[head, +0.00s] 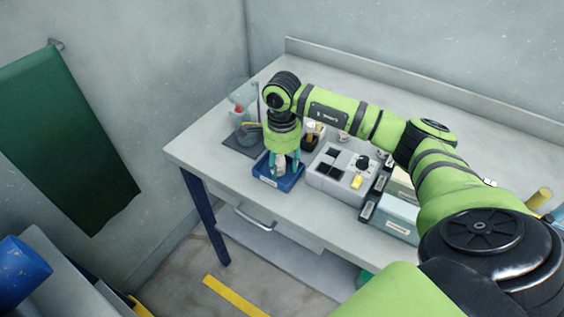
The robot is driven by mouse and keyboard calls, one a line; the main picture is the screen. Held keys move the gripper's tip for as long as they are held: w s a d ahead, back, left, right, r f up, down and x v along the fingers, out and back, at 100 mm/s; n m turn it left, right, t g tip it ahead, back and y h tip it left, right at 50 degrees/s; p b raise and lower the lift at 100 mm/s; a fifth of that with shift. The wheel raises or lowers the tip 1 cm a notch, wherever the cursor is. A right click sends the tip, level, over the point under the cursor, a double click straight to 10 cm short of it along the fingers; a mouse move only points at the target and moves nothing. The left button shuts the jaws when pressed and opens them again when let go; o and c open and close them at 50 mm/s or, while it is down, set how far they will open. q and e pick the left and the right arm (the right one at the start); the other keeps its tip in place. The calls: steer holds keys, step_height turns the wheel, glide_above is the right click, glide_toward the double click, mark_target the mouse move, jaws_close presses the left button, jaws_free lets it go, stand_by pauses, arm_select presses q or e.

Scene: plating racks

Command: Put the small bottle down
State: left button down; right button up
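My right gripper (283,164) points straight down over a small blue tray (268,181) near the front left of the bench. Its teal fingers stand on either side of a small pale bottle (281,168), which looks upright, in or just above the tray. The fingers partly cover the bottle. At this size I cannot tell whether they press on it, or whether its base touches the tray floor. My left gripper is not in view.
The grey bench (215,140) has a raised back edge. Left of the tray is a dark mat (236,147) with glassware. Right of it stand a grey instrument box (337,180) and a pale blue box (397,216). My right arm spans the bench above them.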

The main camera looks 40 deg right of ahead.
steer(key=shift+r, duration=0.1)
steer(key=shift+r+p, duration=0.25)
steer(key=shift+p, duration=0.05)
step_height(320, 180, up, 12)
steer(key=b, duration=0.3)
steer(key=shift+f, duration=0.15)
